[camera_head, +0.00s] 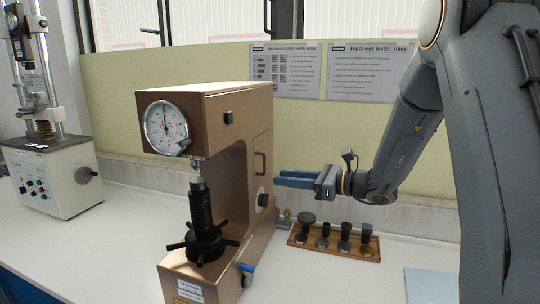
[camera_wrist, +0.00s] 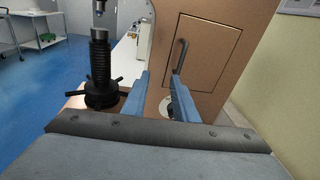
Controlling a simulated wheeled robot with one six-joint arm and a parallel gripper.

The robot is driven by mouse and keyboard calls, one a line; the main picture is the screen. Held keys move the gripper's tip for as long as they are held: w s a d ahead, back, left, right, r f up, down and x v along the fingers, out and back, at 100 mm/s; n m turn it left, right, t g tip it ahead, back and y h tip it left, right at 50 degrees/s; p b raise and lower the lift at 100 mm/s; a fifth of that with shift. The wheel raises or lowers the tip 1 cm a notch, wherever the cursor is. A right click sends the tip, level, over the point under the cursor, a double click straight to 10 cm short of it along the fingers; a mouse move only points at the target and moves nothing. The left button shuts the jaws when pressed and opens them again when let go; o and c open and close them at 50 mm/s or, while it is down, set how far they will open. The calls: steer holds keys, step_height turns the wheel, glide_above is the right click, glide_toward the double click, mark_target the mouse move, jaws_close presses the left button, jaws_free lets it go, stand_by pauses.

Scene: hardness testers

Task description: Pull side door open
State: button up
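The brown hardness tester (camera_head: 230,108) stands on the white bench. Its side door (camera_head: 262,150) is a flush panel on the right flank and looks closed. The door's dark bar handle (camera_head: 260,162) is upright; it also shows in the wrist view (camera_wrist: 180,56). My gripper (camera_head: 277,178) reaches in from the right with blue fingers pointing at this flank. In the wrist view my gripper (camera_wrist: 160,76) has its fingers apart with nothing between them. The handle is ahead, in line with the right fingertip; whether they touch cannot be told.
A wooden tray (camera_head: 296,240) with several dark pieces lies below my gripper. A round dial (camera_head: 263,197) sits under the door. A second tester (camera_head: 50,175) stands at the left. A wall with posters (camera_head: 368,72) is behind.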

mark_target(260, 143)
steer(key=w+a+r+m+t+p, duration=0.1)
steer(key=w+a+r+p, duration=0.1)
steer(key=w, duration=0.4)
steer(key=shift+w+a+r+t+p, duration=0.15)
steer(key=shift+w+a+t+p, duration=0.35)
steer(key=shift+a, duration=0.8)
steer(key=shift+s, duration=0.1)
jaws_close()
stand_by(0.4)
